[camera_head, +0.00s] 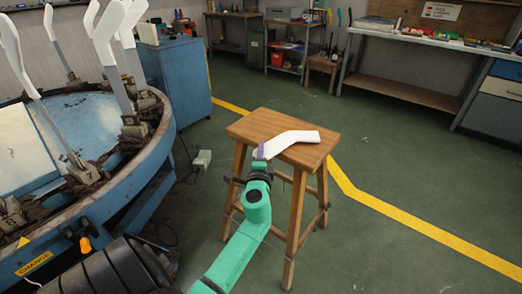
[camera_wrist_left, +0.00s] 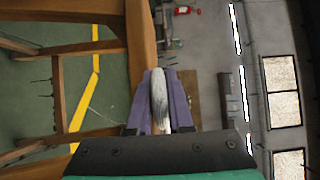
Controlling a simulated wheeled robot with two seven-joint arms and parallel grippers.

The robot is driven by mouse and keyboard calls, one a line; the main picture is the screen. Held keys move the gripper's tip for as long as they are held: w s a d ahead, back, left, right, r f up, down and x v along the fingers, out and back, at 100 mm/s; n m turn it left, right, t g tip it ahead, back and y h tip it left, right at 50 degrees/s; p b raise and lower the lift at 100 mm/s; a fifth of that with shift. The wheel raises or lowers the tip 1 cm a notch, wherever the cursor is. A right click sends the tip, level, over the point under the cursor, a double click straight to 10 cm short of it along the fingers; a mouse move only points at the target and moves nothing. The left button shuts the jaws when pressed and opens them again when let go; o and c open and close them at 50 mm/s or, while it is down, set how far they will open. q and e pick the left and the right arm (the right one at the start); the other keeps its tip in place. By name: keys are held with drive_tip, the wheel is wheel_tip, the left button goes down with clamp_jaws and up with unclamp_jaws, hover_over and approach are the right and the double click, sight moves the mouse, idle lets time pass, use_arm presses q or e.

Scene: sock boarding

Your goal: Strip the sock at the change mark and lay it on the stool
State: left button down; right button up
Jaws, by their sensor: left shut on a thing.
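A white sock (camera_head: 290,141), bent at the heel, is at the top of the wooden stool (camera_head: 255,124), with its foot toward the right edge. I cannot tell whether it rests on the seat or hangs just above it. My left gripper (camera_head: 261,152) has purple fingers and is shut on the sock's near left end. In the left wrist view, the greyish-white sock (camera_wrist_left: 160,95) shows between both fingers, beside the stool's wood. My right gripper is not in view.
The round blue machine (camera_head: 150,150) carries several upright boards, some with white socks. A blue cabinet (camera_head: 185,85) stands behind it. A small grey box (camera_head: 202,159) with a cable lies on the floor left of the stool. Workbenches line the back. Floor to the right is clear.

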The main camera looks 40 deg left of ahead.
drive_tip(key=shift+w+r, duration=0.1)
use_arm(q)
drive_tip(key=shift+f, duration=0.15)
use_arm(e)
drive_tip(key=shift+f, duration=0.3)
use_arm(q)
drive_tip(key=c, duration=0.7)
unclamp_jaws()
drive_tip(key=shift+c, duration=0.2)
drive_tip(key=b+v, duration=0.2)
drive_tip(key=v, duration=1.2)
drive_tip(key=shift+s+d, duration=0.2)
drive_tip(key=shift+s, duration=0.05)
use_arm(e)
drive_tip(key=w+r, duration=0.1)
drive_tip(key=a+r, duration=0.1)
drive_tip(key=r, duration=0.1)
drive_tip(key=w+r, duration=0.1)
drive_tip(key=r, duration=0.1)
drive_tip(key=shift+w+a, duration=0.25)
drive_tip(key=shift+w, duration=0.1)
